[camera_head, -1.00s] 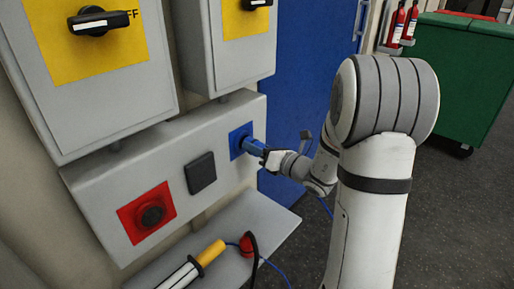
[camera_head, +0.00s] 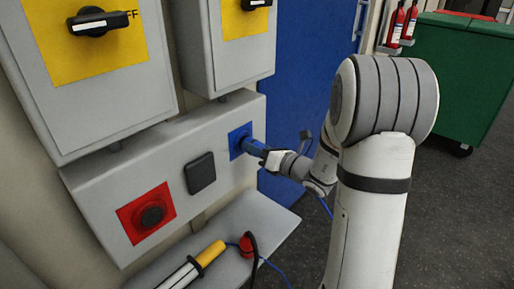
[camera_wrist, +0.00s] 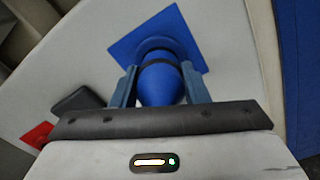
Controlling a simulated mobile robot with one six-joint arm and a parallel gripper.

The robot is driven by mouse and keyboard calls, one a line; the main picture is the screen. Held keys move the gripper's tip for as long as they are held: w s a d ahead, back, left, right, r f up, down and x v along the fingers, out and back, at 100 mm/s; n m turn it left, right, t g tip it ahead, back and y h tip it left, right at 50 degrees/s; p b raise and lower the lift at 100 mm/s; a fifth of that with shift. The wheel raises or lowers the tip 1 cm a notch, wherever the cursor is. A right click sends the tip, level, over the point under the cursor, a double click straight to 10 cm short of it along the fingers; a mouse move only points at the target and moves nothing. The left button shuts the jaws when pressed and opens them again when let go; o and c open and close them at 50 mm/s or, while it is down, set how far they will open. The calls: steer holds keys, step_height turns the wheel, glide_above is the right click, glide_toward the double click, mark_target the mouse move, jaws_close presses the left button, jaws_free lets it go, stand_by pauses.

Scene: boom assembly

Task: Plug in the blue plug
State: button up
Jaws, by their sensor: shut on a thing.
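The blue plug (camera_head: 255,147) is in my gripper (camera_head: 262,152) in the head view, with its front end at the blue socket (camera_head: 237,139) on the grey panel. In the wrist view, the blue plug (camera_wrist: 161,82) sits between the two fingers of my gripper (camera_wrist: 160,88), which are shut on it. The plug's front meets the round collar of the blue socket (camera_wrist: 182,32). The plug looks lined up with the socket; how deep it sits cannot be told.
A black square cover (camera_head: 200,173) and a red socket (camera_head: 147,212) are on the same panel. Below, a grey shelf (camera_head: 270,218) holds a red plug (camera_head: 248,245) and a yellow-handled lamp (camera_head: 208,254). Switch boxes hang above. A blue door (camera_head: 310,75) is behind my arm.

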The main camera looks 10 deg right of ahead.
steer(key=shift+w+a, duration=0.3)
steer(key=shift+w, duration=0.1)
steer(key=o, duration=1.3)
steer(key=v, duration=0.7)
steer(key=shift+s+d+p, duration=0.25)
steer(key=shift+s+p, duration=0.05)
